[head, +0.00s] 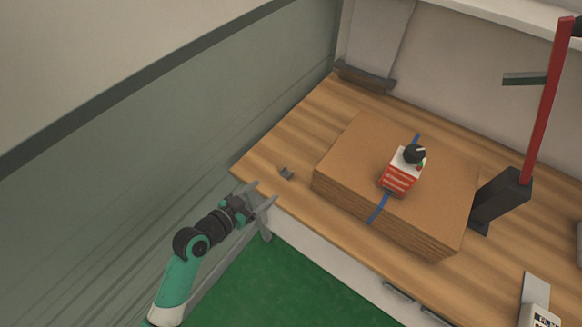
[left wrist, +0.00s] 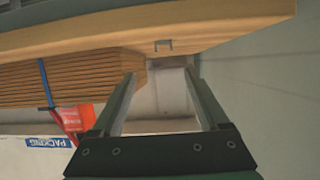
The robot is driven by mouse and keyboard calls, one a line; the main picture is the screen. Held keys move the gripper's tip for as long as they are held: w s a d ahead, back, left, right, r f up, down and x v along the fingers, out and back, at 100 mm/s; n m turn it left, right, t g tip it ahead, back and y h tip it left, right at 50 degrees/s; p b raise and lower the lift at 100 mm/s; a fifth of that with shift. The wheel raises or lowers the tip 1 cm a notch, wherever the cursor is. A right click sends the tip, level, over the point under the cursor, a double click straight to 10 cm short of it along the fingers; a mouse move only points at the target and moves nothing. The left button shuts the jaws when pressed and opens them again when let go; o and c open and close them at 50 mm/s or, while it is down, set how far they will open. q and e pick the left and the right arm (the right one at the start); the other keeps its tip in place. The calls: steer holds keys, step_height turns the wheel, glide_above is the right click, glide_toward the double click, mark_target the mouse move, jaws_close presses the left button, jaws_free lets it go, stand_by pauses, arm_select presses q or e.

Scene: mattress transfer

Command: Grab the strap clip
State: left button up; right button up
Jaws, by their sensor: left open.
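The strap clip (head: 286,173) is a small grey bracket lying on the wooden bench, left of the cardboard stack. In the left wrist view the clip (left wrist: 163,45) shows as a small U shape on the wood, beyond the gap between my fingertips. My left gripper (head: 260,195) is open and empty at the bench's front left edge, a little short of the clip and apart from it. It also shows in the left wrist view (left wrist: 160,78), with its two fingers spread. My right gripper is not in view.
A flat cardboard stack (head: 345,150) with a blue strap (head: 379,208) lies on the wooden bench (head: 300,130). A red-and-white tape dispenser (head: 401,176) sits on it. A red post on a dark base (head: 503,197) stands to the right. The wood around the clip is clear.

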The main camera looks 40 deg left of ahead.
arm_select(q)
steer(key=s, duration=0.1)
steer(key=b, duration=0.2)
glide_toward(282, 180)
steer(key=w, duration=0.3)
steer(key=shift+w+a+r+n, duration=0.2)
steer(key=shift+a+n, duration=0.1)
steer(key=shift+a, duration=0.1)
steer(key=shift+w, duration=0.45)
steer(key=b+x, duration=0.2)
steer(key=x, duration=0.3)
steer(key=shift+w+d, duration=0.2)
steer(key=shift+d, duration=0.05)
jaws_close()
